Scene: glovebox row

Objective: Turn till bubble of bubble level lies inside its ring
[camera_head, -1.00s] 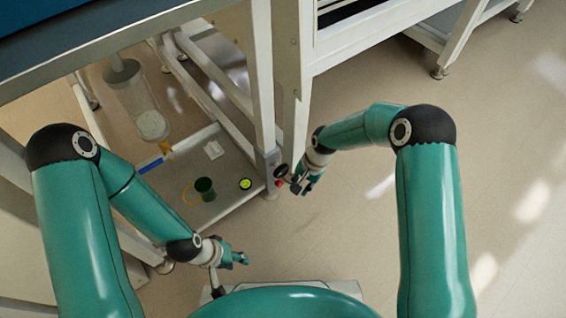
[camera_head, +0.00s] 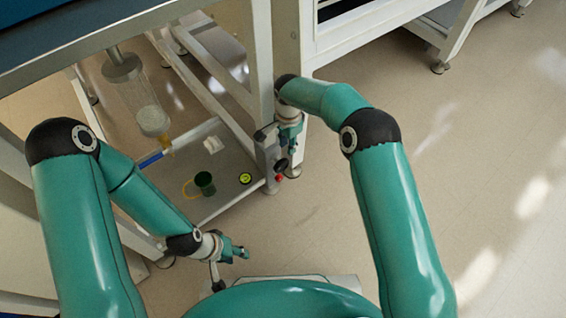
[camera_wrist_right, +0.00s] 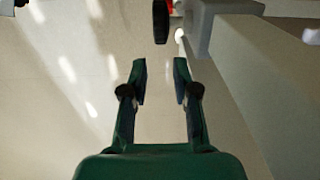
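The bubble level (camera_head: 245,178) is a small round yellow-green disc on the grey lower shelf (camera_head: 222,205), near the frame leg. Its bubble and ring are too small to tell apart. A black round knob (camera_head: 281,165) sits at the leg's foot; it also shows in the right wrist view (camera_wrist_right: 160,20). My right gripper (camera_head: 285,149) is beside the leg, just above the knob in the picture. In the right wrist view it is open and empty (camera_wrist_right: 160,68), with the knob beyond its fingertips. My left gripper (camera_head: 243,253) is low, apart from the shelf; its fingers are unclear.
A red part (camera_head: 279,178) is by the knob. A dark green cup (camera_head: 205,184), a white block (camera_head: 212,144) and a clear cylinder (camera_head: 150,112) with a blue-marked tube are at the shelf. The pale leg (camera_head: 262,90) stands close to my right arm. Open floor (camera_head: 480,180) lies right.

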